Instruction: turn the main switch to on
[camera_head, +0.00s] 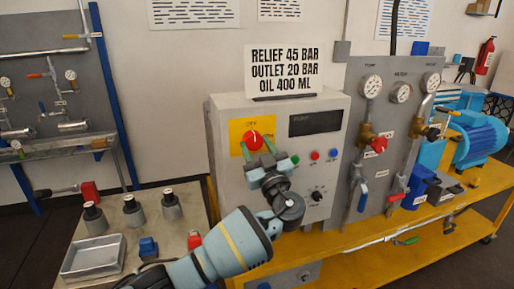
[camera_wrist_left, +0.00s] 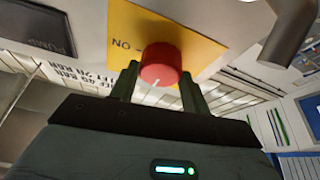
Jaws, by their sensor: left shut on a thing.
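The main switch is a red round knob (camera_head: 254,140) on a yellow plate (camera_head: 237,132) at the upper left of the grey control box's front. A small white mark on the knob points roughly upward in the head view; its exact angle is hard to tell. In the wrist view the red knob (camera_wrist_left: 160,66) sits between my green fingers, and the word ON shows upside down beside it on the yellow plate (camera_wrist_left: 195,40). My left gripper (camera_head: 259,148) is shut on the knob, its fingers on both sides. My right gripper is not in view.
The control box (camera_head: 229,178) has a dark display (camera_head: 315,122) and several small buttons right of the knob. A grey panel with gauges and valves (camera_head: 374,130) stands to the right. A metal tray (camera_head: 94,257) and several small vessels sit at lower left.

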